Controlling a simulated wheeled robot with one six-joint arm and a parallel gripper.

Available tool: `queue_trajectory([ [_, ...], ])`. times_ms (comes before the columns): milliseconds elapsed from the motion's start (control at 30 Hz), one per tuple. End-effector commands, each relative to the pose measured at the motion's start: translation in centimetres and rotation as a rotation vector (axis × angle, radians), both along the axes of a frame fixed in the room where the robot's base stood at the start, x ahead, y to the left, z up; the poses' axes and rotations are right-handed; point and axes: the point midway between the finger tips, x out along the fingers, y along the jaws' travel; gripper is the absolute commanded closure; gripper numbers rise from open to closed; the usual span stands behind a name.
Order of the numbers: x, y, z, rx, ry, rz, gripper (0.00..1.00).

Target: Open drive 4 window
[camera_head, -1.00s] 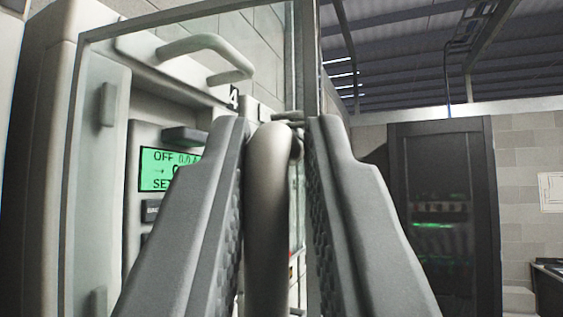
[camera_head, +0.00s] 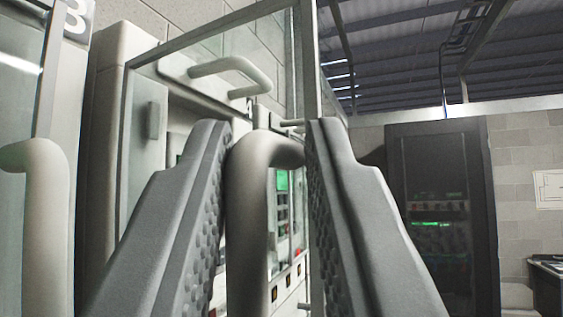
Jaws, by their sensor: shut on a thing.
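The drive 4 window (camera_head: 312,70) is a glass pane in a thin grey frame, swung out from its cabinet (camera_head: 112,120). Its pale curved handle (camera_head: 250,210) stands upright between my fingers. My gripper (camera_head: 268,128) is shut on this handle, one finger on each side. Through the glass I see the cabinet front with a pale bar handle (camera_head: 235,72). The number label on that cabinet is mostly hidden. The cabinet's own display is hidden behind my left finger.
A neighbouring door marked 3 (camera_head: 75,18) with its own upright handle (camera_head: 45,200) is close on the left. A small green screen (camera_head: 282,180) shows further down the row. A dark rack (camera_head: 440,190) stands at the right by a block wall, with open space before it.

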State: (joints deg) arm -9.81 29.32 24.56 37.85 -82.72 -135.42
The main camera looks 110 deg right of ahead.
Motion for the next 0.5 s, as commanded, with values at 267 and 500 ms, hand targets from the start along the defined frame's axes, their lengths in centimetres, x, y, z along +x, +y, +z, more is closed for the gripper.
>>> queue_trajectory([
  [267, 0.18, -0.34, -0.07, 0.001, 0.004, 0.0, 0.68],
  [500, 0.15, -0.26, -0.06, 0.001, 0.003, 0.0, 0.68],
])
